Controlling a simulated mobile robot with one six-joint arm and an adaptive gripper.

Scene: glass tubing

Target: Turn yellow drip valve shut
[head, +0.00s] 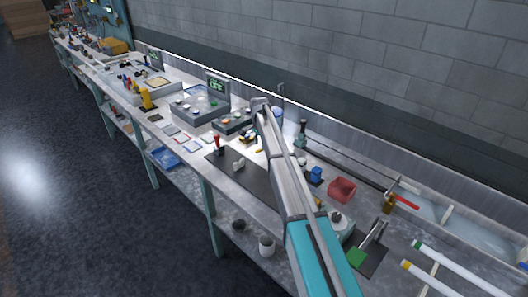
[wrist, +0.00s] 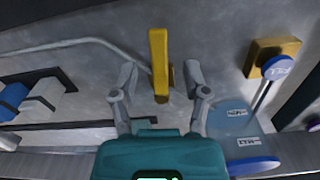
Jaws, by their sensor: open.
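The yellow valve handle (wrist: 159,62) stands out as a straight bar in the upper middle of the wrist view, its length running up and down the picture. My gripper (wrist: 160,78) is open, with one finger on each side of the bar's lower part. A gap shows between the bar and each finger. In the head view my arm reaches over the bench, and a small yellow piece (head: 259,149) shows beside its far end. I cannot tell there whether it is the same handle. The fingertips are not clear in the head view.
In the wrist view a brass block (wrist: 262,60) and a blue round tag (wrist: 278,67) lie to the right. White and blue blocks (wrist: 44,97) lie left. A grey panel box (head: 200,108) and a red bin (head: 342,189) stand on the crowded bench.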

